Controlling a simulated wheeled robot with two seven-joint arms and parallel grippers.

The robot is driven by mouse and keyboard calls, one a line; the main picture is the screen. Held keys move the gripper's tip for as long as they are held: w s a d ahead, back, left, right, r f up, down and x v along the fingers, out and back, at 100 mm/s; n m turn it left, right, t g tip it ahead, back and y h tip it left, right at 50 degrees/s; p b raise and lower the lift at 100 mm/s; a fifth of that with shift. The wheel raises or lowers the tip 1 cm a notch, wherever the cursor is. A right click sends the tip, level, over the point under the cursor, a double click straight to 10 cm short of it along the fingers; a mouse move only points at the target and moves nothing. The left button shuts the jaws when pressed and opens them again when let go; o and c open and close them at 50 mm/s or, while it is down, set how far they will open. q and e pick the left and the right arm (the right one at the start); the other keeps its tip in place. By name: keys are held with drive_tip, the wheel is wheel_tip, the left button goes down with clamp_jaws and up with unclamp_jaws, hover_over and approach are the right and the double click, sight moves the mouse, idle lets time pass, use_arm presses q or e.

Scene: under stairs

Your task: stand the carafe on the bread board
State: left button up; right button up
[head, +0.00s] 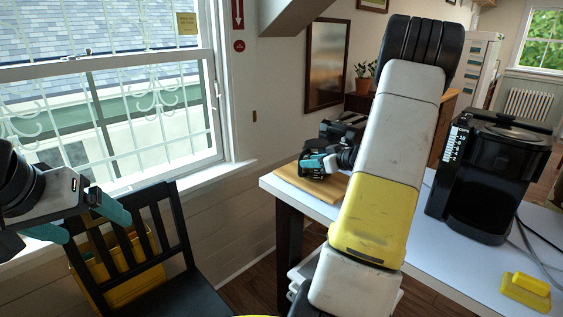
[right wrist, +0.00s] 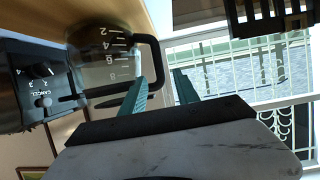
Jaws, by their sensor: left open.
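The glass carafe (right wrist: 108,50), with white numbers and a black handle (right wrist: 158,62), shows upside down in the right wrist view. Its base meets the wooden bread board (right wrist: 150,12), so it appears to stand upright on it. In the head view the bread board (head: 330,190) lies at the table's far left corner; the carafe is mostly hidden there behind my right gripper (head: 317,163). In the right wrist view the teal fingers of the right gripper (right wrist: 161,76) are apart, with the handle between or just beyond their tips. My left gripper (head: 82,214) is open and empty, far left.
A black coffee machine (head: 490,170) stands on the right of the white table (head: 425,255), with a yellow object (head: 526,290) in front. A black appliance with knobs (right wrist: 35,85) is close beside the carafe. A black chair (head: 150,250) stands left, below the window.

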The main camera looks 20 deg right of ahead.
drive_tip(key=s+a+r+m+h, duration=0.2)
drive_tip(key=a+r+h, duration=0.1)
drive_tip(key=r, duration=0.5)
drive_tip(key=s+a+r+m+h, duration=0.1)
drive_tip(key=a+r+h, duration=0.1)
drive_tip(key=r+h, duration=0.35)
drive_tip(key=s+a+g+y, duration=0.6)
drive_tip(key=s+a, duration=1.5)
drive_tip(key=s, duration=0.4)
drive_tip(key=shift+s+a+f+m+g, duration=0.3)
drive_tip(key=shift+s+a+f+m, duration=0.05)
drive_tip(key=shift+a+f+m, duration=0.05)
